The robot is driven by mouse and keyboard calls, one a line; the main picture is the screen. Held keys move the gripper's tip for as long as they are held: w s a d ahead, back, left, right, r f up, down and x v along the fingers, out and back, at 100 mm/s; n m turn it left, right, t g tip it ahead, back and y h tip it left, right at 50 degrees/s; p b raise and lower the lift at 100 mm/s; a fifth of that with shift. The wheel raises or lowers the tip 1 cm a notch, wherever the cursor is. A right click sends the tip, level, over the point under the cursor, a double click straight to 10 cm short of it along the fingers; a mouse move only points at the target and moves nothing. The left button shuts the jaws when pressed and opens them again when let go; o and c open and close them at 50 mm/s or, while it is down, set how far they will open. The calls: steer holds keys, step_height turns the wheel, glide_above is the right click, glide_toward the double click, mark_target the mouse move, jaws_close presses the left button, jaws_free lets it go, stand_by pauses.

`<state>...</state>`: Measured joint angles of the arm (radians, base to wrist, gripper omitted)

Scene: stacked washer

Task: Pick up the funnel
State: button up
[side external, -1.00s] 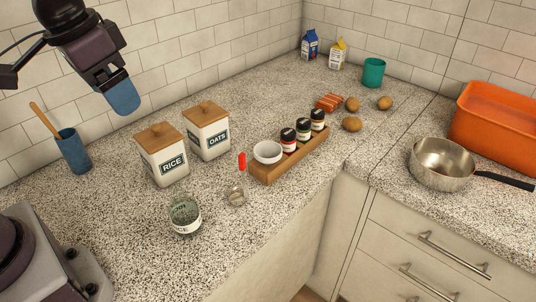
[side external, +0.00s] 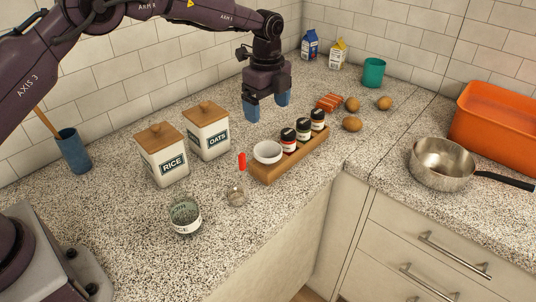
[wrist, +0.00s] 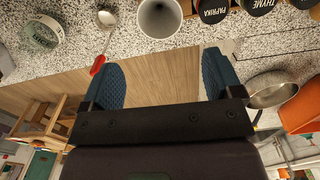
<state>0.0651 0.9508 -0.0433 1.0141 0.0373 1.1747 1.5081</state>
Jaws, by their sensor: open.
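The white funnel (side external: 267,153) sits wide mouth up at the near left end of a wooden spice rack (side external: 262,174). In the wrist view the funnel (wrist: 161,18) is at the top centre, its rim cut by the frame edge; I look into its mouth. My gripper (side external: 267,109) has blue fingers pointing down, above and behind the funnel in the side view. In the wrist view my gripper (wrist: 162,60) is open and empty, its fingers apart on either side below the funnel, not touching it.
Several spice jars (side external: 303,129) fill the rack beside the funnel. A red-handled utensil (side external: 237,195) and a glass jar (side external: 184,216) are in front. A saucepan (side external: 440,165) is at right.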

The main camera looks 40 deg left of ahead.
mark_target(267, 148)
step_height(267, 148, down, 13)
steer(key=shift+r+m, duration=0.2)
steer(key=shift+m, duration=0.9)
steer(key=c, duration=0.5)
